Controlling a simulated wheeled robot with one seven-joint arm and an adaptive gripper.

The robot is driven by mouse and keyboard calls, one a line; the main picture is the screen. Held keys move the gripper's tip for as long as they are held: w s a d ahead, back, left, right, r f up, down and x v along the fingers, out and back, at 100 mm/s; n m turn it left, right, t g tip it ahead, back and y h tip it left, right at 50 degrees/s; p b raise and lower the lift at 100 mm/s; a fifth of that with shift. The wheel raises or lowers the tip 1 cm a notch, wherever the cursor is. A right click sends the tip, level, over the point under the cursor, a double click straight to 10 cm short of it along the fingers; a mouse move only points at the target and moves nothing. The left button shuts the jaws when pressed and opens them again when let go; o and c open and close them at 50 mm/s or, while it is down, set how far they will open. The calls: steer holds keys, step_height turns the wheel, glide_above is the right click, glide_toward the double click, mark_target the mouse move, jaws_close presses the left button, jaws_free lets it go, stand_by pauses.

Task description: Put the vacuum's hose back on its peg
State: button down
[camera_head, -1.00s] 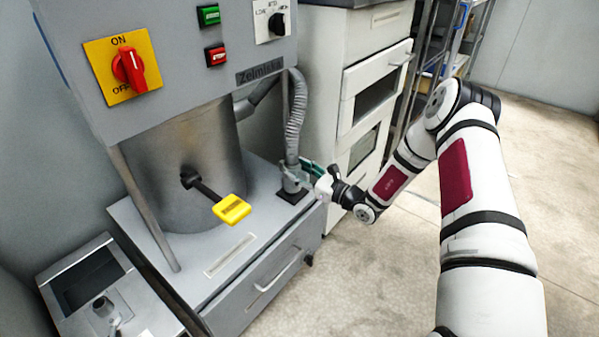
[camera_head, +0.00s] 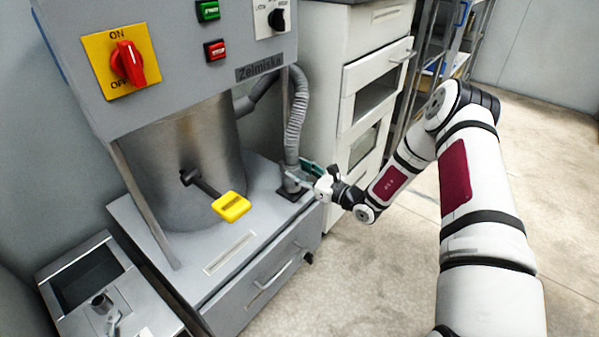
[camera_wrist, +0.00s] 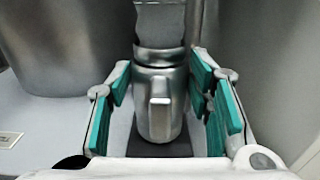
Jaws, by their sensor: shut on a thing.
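The grey ribbed hose (camera_head: 296,125) comes from behind the steel drum, bends over and hangs down to the ledge on the machine's right side. Its metal end piece (camera_wrist: 160,105) stands upright in the wrist view over a dark square base (camera_head: 292,193). My gripper (camera_head: 303,178) is at this end piece, with green pads on both sides of it. In the wrist view my gripper (camera_wrist: 163,110) is shut on the end piece, though small gaps seem to show beside it. The peg is not visible; I cannot tell whether it is inside the end piece.
The steel drum (camera_head: 190,150) with a yellow-handled lever (camera_head: 231,206) stands left of the hose. A white cabinet (camera_head: 335,75) with drawers is close on the right. A drawer (camera_head: 265,275) lies below the ledge. The floor (camera_head: 380,280) in front is clear.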

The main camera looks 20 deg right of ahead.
steer(key=shift+f, duration=0.3)
stand_by(0.5)
steer(key=c, duration=0.7)
jaws_free()
steer(key=shift+f, duration=0.1)
steer(key=v, duration=1.2)
